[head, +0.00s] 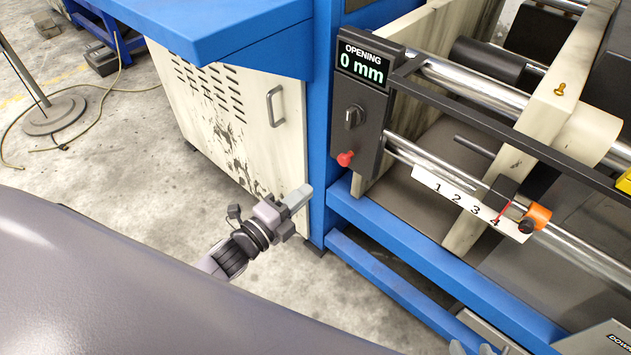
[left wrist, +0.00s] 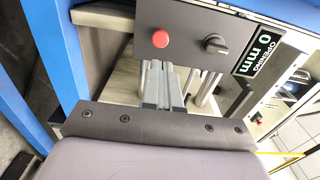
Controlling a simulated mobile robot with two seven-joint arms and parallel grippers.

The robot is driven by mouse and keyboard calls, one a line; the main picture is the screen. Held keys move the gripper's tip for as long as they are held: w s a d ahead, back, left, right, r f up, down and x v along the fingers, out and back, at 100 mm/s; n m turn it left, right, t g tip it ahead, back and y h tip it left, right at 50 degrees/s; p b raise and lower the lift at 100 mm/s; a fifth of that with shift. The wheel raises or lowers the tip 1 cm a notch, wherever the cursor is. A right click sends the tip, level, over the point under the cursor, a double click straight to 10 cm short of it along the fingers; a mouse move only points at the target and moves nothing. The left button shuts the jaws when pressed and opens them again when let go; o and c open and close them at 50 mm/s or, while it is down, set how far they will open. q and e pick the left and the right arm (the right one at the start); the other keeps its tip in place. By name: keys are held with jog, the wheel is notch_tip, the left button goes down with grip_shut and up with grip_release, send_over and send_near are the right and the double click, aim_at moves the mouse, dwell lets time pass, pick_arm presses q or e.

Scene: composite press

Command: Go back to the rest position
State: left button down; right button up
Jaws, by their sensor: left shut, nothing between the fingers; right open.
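My left gripper (head: 298,196) is shut and empty, in the air in front of the press's blue frame. It is below and left of the control box (head: 357,125) and touches nothing that I can see. In the left wrist view its closed fingers (left wrist: 160,88) point toward the panel with the red button (left wrist: 161,39) and black knob (left wrist: 215,44). The fingertips of my right gripper (head: 472,348) show at the bottom edge of the head view, apart and empty; the rest of it is out of frame.
The display (head: 361,66) reads 0 mm. A numbered scale (head: 470,205) with an orange-ended slider (head: 538,216) lies along a rail. A blue-topped cabinet (head: 235,120) stands behind my left gripper. A round-based stand (head: 55,115) is at far left. Open concrete floor lies between.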

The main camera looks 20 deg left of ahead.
pick_arm(q)
jog(key=shift+v, duration=1.9)
jog(key=s+d+f+n+g+y, duration=0.1)
jog(key=s+f+n+g+y, duration=0.15)
jog(key=s+n, duration=0.6)
jog(key=s+d+f+n+g+y, duration=0.15)
jog(key=s+n+g, duration=0.3)
jog(key=n, duration=0.65)
notch_tip(320, 180, up, 10)
jog(key=a+p, duration=0.1)
jog(key=p, duration=1.3)
jog(key=shift+s, duration=0.45)
jog(key=shift+a+f, duration=0.1)
jog(key=shift+a, duration=0.05)
